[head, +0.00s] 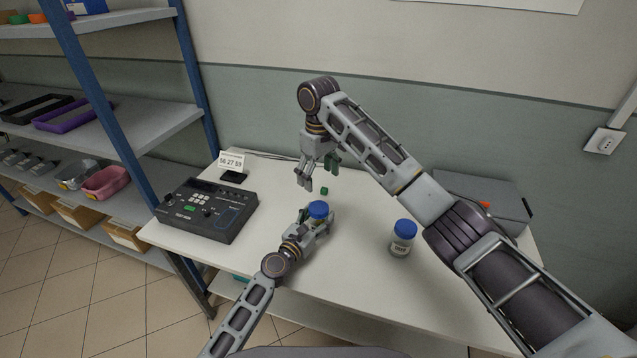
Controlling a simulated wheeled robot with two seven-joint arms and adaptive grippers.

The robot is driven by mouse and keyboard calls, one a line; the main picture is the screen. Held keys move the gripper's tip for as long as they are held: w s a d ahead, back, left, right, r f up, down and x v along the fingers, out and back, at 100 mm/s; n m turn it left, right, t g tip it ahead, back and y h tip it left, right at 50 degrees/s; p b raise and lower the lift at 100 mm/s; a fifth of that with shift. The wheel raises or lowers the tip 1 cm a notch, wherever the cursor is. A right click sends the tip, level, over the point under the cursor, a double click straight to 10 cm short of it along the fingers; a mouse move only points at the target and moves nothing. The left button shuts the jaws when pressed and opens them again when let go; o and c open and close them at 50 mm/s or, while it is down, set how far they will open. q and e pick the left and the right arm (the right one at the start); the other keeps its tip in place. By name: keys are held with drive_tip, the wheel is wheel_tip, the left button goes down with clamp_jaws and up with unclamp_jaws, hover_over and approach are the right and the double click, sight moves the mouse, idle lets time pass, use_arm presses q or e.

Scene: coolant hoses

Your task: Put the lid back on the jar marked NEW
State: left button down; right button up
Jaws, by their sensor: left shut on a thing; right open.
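My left gripper (322,223) is shut around a small jar with a blue top (319,209), near the middle of the table. The gripper's fingers hide most of this jar and any label. A second jar (401,244), clear with a white label and a blue lid (405,228), stands upright to the right, apart from both grippers. Its label is too small to read surely. My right gripper (319,174) is open and empty, pointing down above the table, behind the held jar. I cannot see a loose lid.
A grey case (485,196) lies at the back right, partly behind my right arm. Blue-post shelving (100,125) stands left.

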idle(0.3)
use_arm(q)
drive_tip(key=shift+c, duration=1.8)
unclamp_jaws()
drive_tip(key=shift+s+a, duration=0.1)
drive_tip(key=shift+s, duration=0.05)
drive_tip(key=shift+v, duration=5.85)
wheel_tip(320, 180, up, 9)
drive_tip(key=p, duration=0.9)
